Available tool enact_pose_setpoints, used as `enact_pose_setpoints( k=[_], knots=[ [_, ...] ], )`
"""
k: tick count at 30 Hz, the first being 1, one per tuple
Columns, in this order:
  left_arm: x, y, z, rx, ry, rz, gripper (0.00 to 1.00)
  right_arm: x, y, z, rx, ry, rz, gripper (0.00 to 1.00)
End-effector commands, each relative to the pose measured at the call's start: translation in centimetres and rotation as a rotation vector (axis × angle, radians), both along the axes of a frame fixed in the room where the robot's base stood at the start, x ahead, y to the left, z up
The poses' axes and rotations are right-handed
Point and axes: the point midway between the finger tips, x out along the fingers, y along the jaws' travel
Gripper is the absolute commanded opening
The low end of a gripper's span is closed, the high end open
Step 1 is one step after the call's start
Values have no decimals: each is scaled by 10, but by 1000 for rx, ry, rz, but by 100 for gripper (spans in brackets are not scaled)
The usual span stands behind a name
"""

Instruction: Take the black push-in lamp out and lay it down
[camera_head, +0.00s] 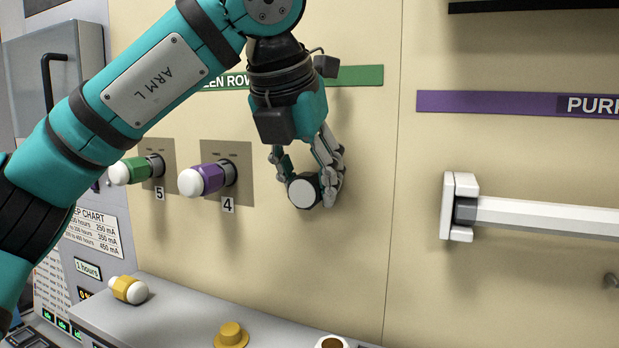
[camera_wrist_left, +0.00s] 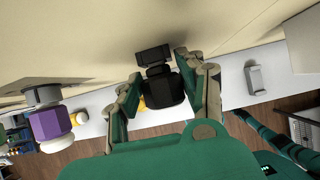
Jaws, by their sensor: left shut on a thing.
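The black push-in lamp (camera_head: 305,191), with a round white end, is between the fingers of my left gripper (camera_head: 308,180) in the head view. My left gripper is shut on it, in front of the beige panel (camera_head: 355,230). In the left wrist view the dark lamp body (camera_wrist_left: 160,88) sits between the two fingers, with a wider black part at its far end. I cannot tell whether that far end touches the panel. No grey socket plate shows behind it. My right gripper is not in view.
A purple lamp (camera_head: 203,180) sits in socket 4 and a green lamp (camera_head: 130,170) in socket 5, left of my gripper. The ledge (camera_head: 185,308) below holds a yellow-and-white lamp (camera_head: 128,289) and a yellow knob (camera_head: 231,335). A white bar (camera_head: 545,216) projects at right.

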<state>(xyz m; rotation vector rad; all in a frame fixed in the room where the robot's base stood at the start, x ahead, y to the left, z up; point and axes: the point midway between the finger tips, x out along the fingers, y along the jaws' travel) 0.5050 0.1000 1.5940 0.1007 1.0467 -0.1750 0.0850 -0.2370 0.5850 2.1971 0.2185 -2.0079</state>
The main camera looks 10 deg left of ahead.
Motion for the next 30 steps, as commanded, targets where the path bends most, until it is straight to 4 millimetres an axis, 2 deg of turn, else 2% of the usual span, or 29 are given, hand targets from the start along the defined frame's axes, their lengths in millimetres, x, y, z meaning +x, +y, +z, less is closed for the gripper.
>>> enact_pose_setpoints(
  k=[1,9,30],
  knots=[
    [0,0,0,0,0,0,37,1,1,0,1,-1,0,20],
    [0,0,0,0,-1,0,2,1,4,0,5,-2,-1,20],
    [-16,3,-1,0,-1,-1,1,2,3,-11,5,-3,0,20]
  ],
)
